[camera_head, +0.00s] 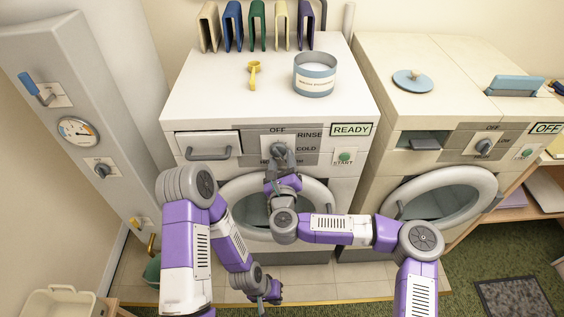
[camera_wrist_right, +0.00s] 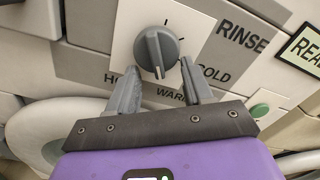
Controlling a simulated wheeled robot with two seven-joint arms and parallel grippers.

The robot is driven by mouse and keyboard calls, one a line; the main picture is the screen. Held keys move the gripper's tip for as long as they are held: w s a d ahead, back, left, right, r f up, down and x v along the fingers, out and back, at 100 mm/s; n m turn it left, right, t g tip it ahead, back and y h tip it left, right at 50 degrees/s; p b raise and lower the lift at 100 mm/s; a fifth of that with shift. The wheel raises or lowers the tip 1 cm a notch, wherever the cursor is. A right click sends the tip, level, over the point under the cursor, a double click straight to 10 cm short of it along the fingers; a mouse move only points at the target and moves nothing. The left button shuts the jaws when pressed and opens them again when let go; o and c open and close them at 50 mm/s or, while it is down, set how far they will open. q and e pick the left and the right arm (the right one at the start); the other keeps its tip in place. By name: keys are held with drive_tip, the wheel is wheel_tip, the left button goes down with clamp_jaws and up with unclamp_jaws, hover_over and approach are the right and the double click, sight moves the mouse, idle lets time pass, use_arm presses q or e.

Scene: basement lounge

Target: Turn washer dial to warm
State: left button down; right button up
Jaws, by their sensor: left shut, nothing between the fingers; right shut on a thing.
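The washer dial (camera_wrist_right: 157,48) is a grey round knob on a white plate in the control panel of the left washer (camera_head: 190,108). RINSE, COLD, WARM and HOT labels show around it in the right wrist view. A pale mark on the knob's lower part points down, towards the WARM label (camera_wrist_right: 171,95). My right gripper (camera_head: 281,162) is shut on the dial, one finger on each side. In the head view the gripper partly hides the dial and the lower labels. My left gripper (camera_head: 270,292) is shut and empty, low in front of the washer.
A READY sign (camera_head: 351,130) and a green START button (camera_head: 344,156) are right of the dial. A drawer handle (camera_head: 208,154) is left of it. The round door (camera_head: 322,195) lies below. A second washer (camera_head: 382,107) stands to the right.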

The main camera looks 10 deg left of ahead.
drive_tip(key=o, duration=1)
drive_tip(key=shift+o, duration=0.2)
drive_tip(key=p+v, duration=0.1)
drive_tip(key=v, duration=0.6)
drive_tip(key=shift+s, duration=0.3)
